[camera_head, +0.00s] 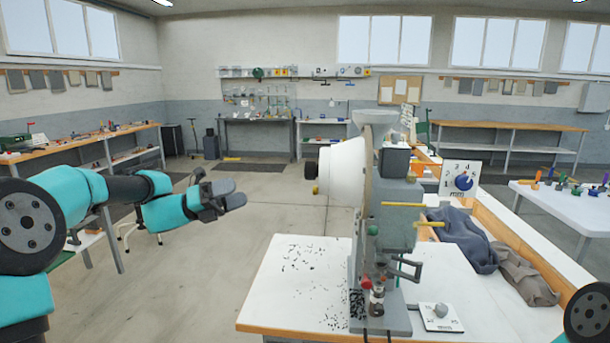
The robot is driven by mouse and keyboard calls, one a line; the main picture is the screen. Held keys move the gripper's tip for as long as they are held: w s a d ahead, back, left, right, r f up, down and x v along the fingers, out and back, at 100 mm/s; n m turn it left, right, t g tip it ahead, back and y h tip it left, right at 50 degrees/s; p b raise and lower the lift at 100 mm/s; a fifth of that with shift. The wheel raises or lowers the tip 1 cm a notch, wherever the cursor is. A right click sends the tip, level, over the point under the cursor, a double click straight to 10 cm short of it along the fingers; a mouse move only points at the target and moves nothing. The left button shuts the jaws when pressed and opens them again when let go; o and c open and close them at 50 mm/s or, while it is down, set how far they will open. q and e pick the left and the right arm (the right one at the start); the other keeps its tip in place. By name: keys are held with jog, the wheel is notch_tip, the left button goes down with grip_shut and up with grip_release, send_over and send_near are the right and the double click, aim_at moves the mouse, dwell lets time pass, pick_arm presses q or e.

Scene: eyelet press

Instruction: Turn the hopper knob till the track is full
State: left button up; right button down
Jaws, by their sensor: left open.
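The eyelet press (370,240) stands on the white table. Its white drum-shaped hopper (342,172) sits on the left side of the upper part. A dark knob (311,171) sticks out from the hopper's left face. My left gripper (238,193) is open and empty, in the air to the left of the knob and slightly lower in the picture, with a clear gap between them. The track is too small here to make out, and I cannot tell how full it is. My right gripper is not in view.
Small dark bits (300,256) are scattered on the white table (272,312) left of the press. The air between my left gripper and the hopper is free.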

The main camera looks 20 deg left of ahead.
aim_at(312, 171)
pick_arm(q)
jog(key=shift+d, duration=0.1)
jog(key=x, duration=1.7)
jog(key=shift+d, duration=0.15)
jog(key=c, duration=0.9)
